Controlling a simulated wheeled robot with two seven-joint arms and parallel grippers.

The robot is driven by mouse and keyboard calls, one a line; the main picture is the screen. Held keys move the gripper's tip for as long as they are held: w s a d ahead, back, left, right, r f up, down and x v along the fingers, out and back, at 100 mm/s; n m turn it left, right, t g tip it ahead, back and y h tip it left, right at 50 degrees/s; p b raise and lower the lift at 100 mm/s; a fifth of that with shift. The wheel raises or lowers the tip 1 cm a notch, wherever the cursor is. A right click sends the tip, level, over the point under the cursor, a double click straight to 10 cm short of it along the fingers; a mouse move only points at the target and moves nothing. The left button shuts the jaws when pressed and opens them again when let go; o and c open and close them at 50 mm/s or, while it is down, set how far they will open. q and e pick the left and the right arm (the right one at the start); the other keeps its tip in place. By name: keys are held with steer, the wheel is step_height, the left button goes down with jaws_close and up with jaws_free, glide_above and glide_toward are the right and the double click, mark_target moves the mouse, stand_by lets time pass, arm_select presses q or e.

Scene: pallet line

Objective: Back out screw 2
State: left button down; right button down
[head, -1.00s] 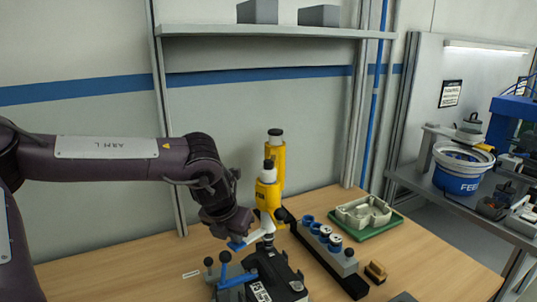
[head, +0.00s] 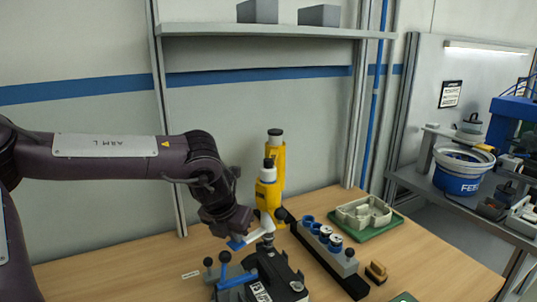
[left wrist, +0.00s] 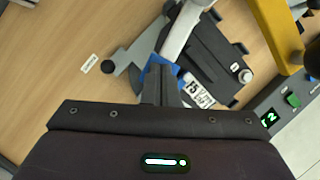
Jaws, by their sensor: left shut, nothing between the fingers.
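A yellow tool with a black-capped white top (head: 268,190) stands over a dark fixture (head: 285,275) with a white label. A white bar (head: 258,232) runs from the tool's lower part to a blue end piece (head: 236,243). My left gripper (head: 238,238) is at that blue piece. In the left wrist view its shut fingers (left wrist: 162,92) meet or overlap the blue piece (left wrist: 160,68), with nothing seen between them. The fixture (left wrist: 205,62) shows a round light screw or knob (left wrist: 245,75). I cannot tell which screw is number 2. My right gripper is not in view.
A blue-handled clamp (head: 225,272) stands at the fixture's left. A green display (left wrist: 268,119) reads 2. The left tabletop is mostly clear.

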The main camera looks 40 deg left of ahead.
arm_select(q)
steer(key=shift+s+f, duration=0.15)
stand_by(0.3)
steer(key=shift+r+p, duration=0.55)
steer(key=shift+r, duration=0.1)
step_height(320, 180, up, 8)
steer(key=p, duration=0.5)
steer(key=shift+f, duration=0.1)
stand_by(0.3)
